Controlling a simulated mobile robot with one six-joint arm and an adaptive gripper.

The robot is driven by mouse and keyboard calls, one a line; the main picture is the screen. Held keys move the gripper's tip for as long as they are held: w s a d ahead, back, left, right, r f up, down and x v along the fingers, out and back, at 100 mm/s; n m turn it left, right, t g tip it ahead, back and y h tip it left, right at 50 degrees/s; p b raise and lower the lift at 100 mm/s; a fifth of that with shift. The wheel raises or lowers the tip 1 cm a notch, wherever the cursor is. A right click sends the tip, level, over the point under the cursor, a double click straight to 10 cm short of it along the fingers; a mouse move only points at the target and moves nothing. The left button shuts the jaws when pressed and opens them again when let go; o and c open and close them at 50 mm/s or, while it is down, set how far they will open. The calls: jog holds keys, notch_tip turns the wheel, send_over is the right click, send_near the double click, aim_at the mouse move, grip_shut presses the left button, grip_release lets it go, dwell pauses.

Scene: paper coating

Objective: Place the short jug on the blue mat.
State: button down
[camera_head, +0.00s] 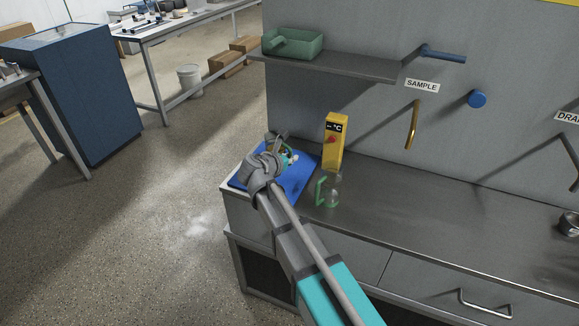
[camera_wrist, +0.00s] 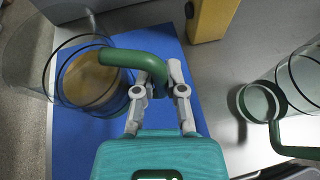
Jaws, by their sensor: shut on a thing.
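My gripper (camera_head: 279,150) is shut on the green handle (camera_wrist: 145,60) of a clear glass jug (camera_wrist: 88,82), which I take to be the short jug. In the wrist view, the fingers (camera_wrist: 159,88) pinch the handle, and the jug's round body with an amber-brown disc inside lies left of them. The blue mat (camera_head: 301,178) lies at the counter's left end, under my gripper. It also shows in the wrist view (camera_wrist: 80,150). The jug appears over the mat's left part; whether its base touches the mat cannot be told. In the head view my wrist partly hides it.
A second clear jug with a green handle (camera_head: 332,191) stands on the counter right of the mat. A shelf (camera_head: 340,65) bearing a green tray (camera_head: 293,42) is above. The counter farther right is mostly clear.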

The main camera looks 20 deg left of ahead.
jog(key=shift+f, duration=0.1)
jog(key=shift+w+a+f+b, duration=0.25)
jog(key=shift+w+f+b, duration=0.15)
jog(key=shift+f+b, duration=0.2)
notch_tip(320, 180, down, 3)
jog(key=b, duration=0.3)
jog(key=shift+r, duration=0.15)
jog(key=c, duration=0.7)
grip_release()
jog(key=shift+r, duration=0.1)
